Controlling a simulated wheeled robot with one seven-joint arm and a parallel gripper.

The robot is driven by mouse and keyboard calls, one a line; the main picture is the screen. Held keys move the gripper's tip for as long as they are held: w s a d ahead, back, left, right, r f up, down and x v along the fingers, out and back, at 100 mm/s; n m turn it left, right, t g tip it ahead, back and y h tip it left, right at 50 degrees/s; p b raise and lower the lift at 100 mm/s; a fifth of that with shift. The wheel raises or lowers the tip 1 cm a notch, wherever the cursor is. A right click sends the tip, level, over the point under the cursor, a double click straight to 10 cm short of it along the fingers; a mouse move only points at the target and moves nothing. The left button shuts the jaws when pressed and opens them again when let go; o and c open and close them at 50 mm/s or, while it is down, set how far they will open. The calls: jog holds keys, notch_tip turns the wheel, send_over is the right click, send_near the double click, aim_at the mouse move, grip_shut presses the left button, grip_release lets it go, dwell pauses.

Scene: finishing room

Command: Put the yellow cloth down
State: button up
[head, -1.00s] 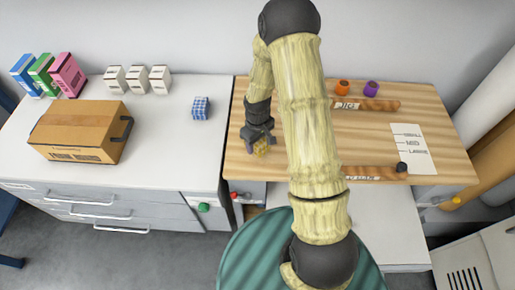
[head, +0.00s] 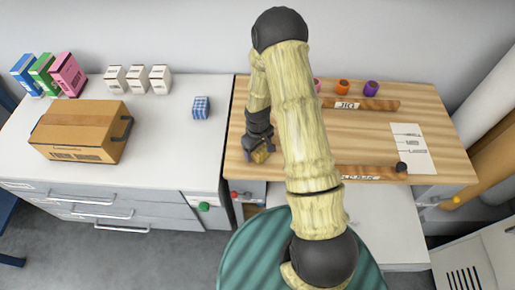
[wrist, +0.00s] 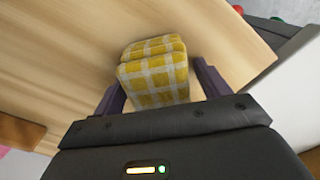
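The yellow cloth (wrist: 155,75) is a folded yellow and white checked bundle. In the wrist view it lies between the two fingers of my gripper (wrist: 160,88), over the wooden worktop, with a gap visible on the right side and a narrower one on the left. The fingers are spread wider than the cloth. In the head view my gripper (head: 259,153) is low at the left part of the worktop (head: 300,140). The cloth (head: 262,156) shows only partly beneath it. The cloth appears to rest on the wood.
A blue checked cloth (head: 201,108) and a cardboard box (head: 80,132) stand on the white counter at left. Wooden rails (head: 365,104) and (head: 370,172), a marked sheet (head: 409,150) and orange (head: 342,87) and purple (head: 371,88) pieces are on the worktop's right.

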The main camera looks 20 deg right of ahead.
notch_tip(320, 180, up, 12)
jog(key=shift+r+b, duration=0.15)
jog(key=shift+b, duration=0.55)
dwell(0.4)
jog(key=shift+s+r, duration=0.1)
jog(key=shift+r, duration=0.05)
jog(key=s+r+m+t, duration=0.2)
jog(key=s+r+m, duration=0.3)
jog(key=s+r, duration=0.6)
jog(key=s, duration=0.3)
jog(key=shift+r+t, duration=0.3)
jog(key=shift+o, duration=0.4)
jog(key=shift+a, duration=0.1)
